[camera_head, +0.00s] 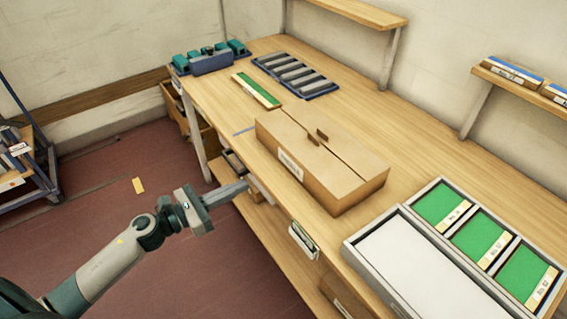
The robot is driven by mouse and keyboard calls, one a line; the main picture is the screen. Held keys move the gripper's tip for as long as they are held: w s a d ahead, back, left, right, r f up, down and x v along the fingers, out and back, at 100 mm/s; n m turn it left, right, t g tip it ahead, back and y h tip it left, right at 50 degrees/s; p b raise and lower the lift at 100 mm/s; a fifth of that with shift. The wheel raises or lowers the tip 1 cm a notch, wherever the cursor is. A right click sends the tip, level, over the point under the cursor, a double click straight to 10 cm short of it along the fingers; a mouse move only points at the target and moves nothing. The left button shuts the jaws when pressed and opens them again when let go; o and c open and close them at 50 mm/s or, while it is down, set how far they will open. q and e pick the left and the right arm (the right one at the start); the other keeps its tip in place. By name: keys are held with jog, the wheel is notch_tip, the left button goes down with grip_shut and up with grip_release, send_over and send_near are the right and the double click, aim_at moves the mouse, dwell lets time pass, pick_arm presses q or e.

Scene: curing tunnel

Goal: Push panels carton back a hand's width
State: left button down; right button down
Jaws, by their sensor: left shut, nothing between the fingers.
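A closed brown cardboard carton (345,193) sits on the wooden workbench (415,140), near its front edge. It has a white label on its left face, too small to read, and two dark tabs on its lid. My left gripper (243,186) is shut and empty, in front of the bench's front edge to the left of the carton. It points toward the bench and appears apart from the carton. My right gripper is not in view.
A grey tray (348,247) with green panels stands to the right of the carton. Behind it lie a green strip (257,90) and a blue tray (309,96) of grey bars. Bare bench top lies behind the carton. A shelf (525,86) hangs at the right.

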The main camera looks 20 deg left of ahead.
pick_arm(q)
jog(key=p, duration=0.6)
send_near(292, 161)
jog(key=x, duration=0.5)
jog(key=shift+r, duration=0.15)
jog(key=shift+w+d+p, duration=0.3)
jog(key=shift+w+d, duration=0.05)
jog(key=shift+w, duration=0.25)
jog(key=shift+w+d+f, duration=0.1)
jog(key=shift+f, duration=0.1)
